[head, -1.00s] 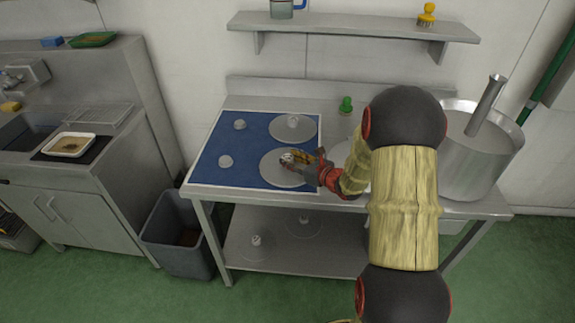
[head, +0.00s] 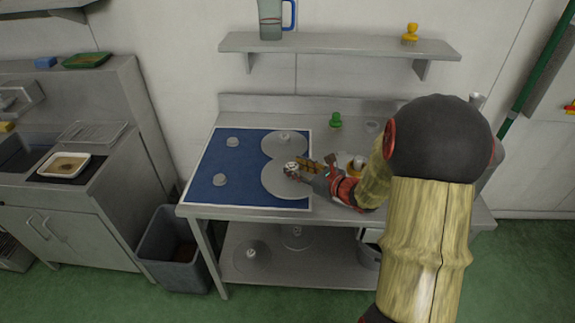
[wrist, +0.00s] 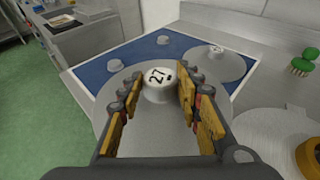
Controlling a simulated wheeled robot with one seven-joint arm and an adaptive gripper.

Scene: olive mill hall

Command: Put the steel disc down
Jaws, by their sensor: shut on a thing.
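The steel disc (head: 283,188) is a flat, round grey plate with a white-topped knob (wrist: 158,78) marked 27. My gripper (head: 298,166) is shut on this knob, and its yellow-padded fingers stand on both sides of it in the wrist view. The disc is over the front right part of the blue mat (head: 240,195) and crosses its right border. I cannot tell whether its underside touches the mat. A second disc (head: 270,148) lies right behind it; their edges meet or overlap in the head view.
Two small grey knobbed pieces (head: 232,142) (head: 219,180) stand on the mat's left. More discs (head: 250,256) lie on the lower shelf.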

